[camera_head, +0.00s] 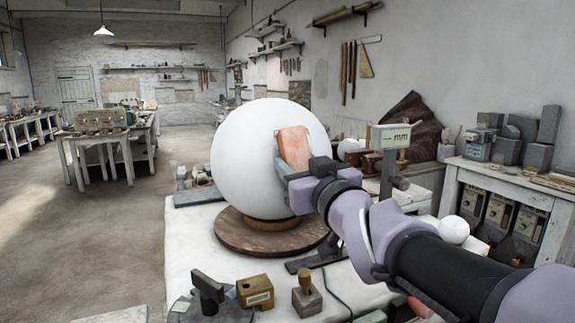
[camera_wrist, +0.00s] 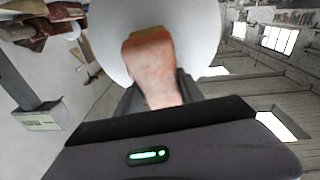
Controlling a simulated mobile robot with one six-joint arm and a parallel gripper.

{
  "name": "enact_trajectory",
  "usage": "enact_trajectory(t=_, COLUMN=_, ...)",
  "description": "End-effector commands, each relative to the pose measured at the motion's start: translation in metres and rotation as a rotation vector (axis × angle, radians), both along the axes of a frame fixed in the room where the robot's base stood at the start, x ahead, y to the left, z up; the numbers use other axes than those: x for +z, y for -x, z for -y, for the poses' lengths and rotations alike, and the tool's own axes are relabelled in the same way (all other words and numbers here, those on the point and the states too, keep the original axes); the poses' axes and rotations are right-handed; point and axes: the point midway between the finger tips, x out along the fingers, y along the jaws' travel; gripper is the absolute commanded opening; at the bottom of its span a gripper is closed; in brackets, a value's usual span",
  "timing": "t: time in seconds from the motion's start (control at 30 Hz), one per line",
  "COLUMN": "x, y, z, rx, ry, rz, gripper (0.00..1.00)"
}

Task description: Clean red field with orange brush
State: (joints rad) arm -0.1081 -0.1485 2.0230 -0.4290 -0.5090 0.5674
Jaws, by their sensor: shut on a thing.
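A large white plaster sphere (camera_head: 250,160) stands on a round brown turntable (camera_head: 262,238) on the white workbench (camera_head: 205,275). My gripper (camera_head: 298,172) is shut on a salmon-orange block-like thing, which I take for the orange brush (camera_head: 292,146). It is at the sphere's right side, its broad end towards the sphere. In the wrist view the brush (camera_wrist: 150,62) sticks out from between the fingers and overlaps the sphere (camera_wrist: 190,30). I cannot tell whether it touches. I see no separate red field; the brush and gripper hide part of the sphere.
A grey stand with an "mm" sign (camera_head: 395,136) is just right of my gripper. A wooden box (camera_head: 254,291) and a small block with a knob (camera_head: 306,296) lie at the bench front. A small white ball (camera_head: 454,229) lies beyond my arm.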

Motion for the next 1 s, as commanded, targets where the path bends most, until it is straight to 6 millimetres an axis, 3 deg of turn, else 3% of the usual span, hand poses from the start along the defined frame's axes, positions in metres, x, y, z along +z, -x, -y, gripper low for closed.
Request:
enact_trajectory(t=0.63, x=0.044, y=-0.011, z=-0.008, rx=0.0, ry=0.0, rz=0.0, gripper=0.0)
enact_trajectory(t=0.83, x=0.041, y=-0.012, z=-0.008, rx=0.0, ry=0.0, rz=0.0, gripper=0.0)
enact_trajectory(t=1.0, x=0.026, y=-0.008, z=-0.005, rx=-0.001, ry=0.001, rz=0.0, gripper=0.0)
